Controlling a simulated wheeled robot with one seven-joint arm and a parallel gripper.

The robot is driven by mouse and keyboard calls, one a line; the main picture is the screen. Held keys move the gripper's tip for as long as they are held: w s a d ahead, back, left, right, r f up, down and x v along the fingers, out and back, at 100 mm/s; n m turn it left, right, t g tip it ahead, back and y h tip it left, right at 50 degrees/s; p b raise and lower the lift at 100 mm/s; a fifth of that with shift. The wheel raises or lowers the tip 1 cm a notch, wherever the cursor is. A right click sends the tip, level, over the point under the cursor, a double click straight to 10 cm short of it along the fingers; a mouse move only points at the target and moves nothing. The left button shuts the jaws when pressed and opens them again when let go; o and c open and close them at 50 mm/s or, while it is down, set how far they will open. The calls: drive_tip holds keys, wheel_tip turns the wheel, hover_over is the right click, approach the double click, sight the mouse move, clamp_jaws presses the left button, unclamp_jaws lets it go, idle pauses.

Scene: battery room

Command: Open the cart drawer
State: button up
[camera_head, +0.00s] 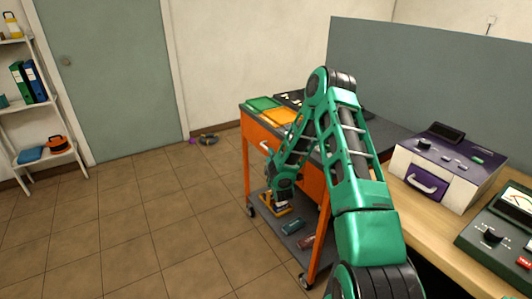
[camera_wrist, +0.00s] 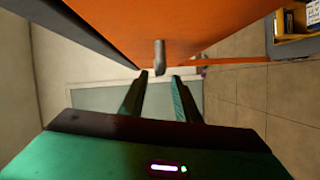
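The cart (camera_head: 248,178) is orange with a grey top and stands in the middle of the head view. The drawer front is orange and carries a small pale handle (camera_head: 264,146). In the wrist view the handle (camera_wrist: 160,54) sticks out from the orange drawer front (camera_wrist: 190,25). My gripper (camera_wrist: 160,76) is open and empty, its two dark green fingers apart. The handle shows just beyond the fingertips, roughly in line with the gap; I cannot tell whether they touch. In the head view my green arm covers part of the cart, and the fingers cannot be made out.
A green tray (camera_head: 263,104) and an orange tray (camera_head: 279,117) lie on the cart top. The lower shelf holds a teal item (camera_head: 293,226) and other things. A wooden bench (camera_head: 432,222) with a purple-white device (camera_head: 450,165) stands at right.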

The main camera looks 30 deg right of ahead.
drive_tip(key=x, duration=0.6)
drive_tip(key=shift+w, duration=0.25)
clamp_jaws()
